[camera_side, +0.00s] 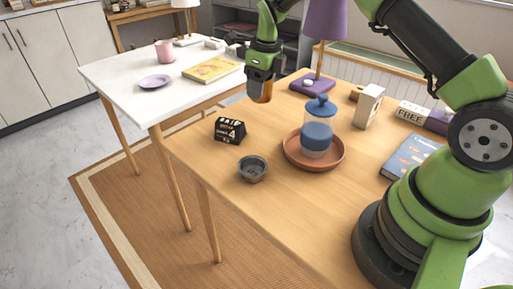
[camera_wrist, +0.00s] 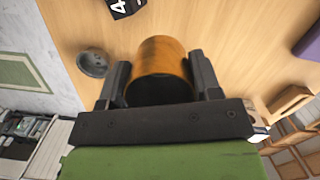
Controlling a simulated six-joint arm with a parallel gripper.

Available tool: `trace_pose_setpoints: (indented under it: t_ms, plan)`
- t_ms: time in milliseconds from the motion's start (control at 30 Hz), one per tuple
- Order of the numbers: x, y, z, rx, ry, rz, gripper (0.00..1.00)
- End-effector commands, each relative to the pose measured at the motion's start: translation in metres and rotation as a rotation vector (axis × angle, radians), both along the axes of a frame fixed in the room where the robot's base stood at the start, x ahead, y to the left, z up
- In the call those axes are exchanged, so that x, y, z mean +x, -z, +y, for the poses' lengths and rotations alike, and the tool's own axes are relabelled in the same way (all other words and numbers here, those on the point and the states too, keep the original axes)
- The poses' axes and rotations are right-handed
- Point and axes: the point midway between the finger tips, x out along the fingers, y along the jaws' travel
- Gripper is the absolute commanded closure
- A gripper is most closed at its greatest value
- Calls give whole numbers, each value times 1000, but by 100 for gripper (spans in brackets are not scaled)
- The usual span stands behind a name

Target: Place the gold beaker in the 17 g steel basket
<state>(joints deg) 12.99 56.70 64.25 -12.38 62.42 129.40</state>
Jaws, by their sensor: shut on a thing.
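My gripper (camera_wrist: 163,85) is shut on the gold beaker (camera_wrist: 162,56), an orange-gold cylinder held between the two dark fingers. In the side view the beaker (camera_side: 262,92) hangs below my gripper (camera_side: 262,74), above the far part of the wooden table. A small dark grey round vessel (camera_side: 253,168), possibly the steel basket, stands near the table's left front edge, well apart from the beaker. It also shows in the wrist view (camera_wrist: 93,62), left of the beaker. No 17 g marking on it can be read.
A black block with white lettering (camera_side: 230,130) stands behind the grey vessel. A terracotta tray (camera_side: 335,160) holds a blue jar (camera_side: 317,138). Bare wood lies between the block and tray.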

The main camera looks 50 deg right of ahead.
Motion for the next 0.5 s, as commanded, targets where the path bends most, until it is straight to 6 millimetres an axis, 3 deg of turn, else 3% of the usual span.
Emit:
trace_pose_setpoints:
  t_ms: [33, 200, 300, 500]
  plan:
    - [-6, -5, 20, 2, -45, 0, 67]
    - [-35, -13, 74, 2, -175, -2, 67]
    - [-54, -16, 97, 2, -237, -3, 67]
    - [-84, -20, 123, 0, -313, -5, 67]
